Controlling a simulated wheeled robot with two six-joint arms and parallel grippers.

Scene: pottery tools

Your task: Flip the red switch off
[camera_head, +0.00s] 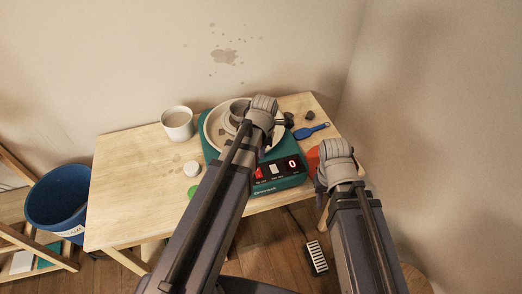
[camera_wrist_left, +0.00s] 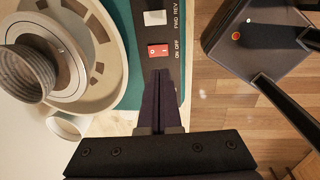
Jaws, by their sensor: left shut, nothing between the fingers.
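The red switch (camera_wrist_left: 158,51) sits on the front panel of the teal pottery wheel (camera_head: 218,152), beside the ON OFF label. It also shows in the head view (camera_head: 259,173), close to my left arm. My left gripper (camera_wrist_left: 159,73) is shut and empty. Its fingertips appear just short of the switch in the left wrist view; I cannot tell whether they touch it. Which side of the switch is pressed is unclear. My right arm's wrist shows right of the wheel in the head view, but its fingers are hidden.
A white rocker (camera_wrist_left: 155,17) sits beside the red switch, and a display (camera_head: 292,164) reads 0. A grey ribbed pot (camera_wrist_left: 28,72) stands on the wheel. The table's left side is clear.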

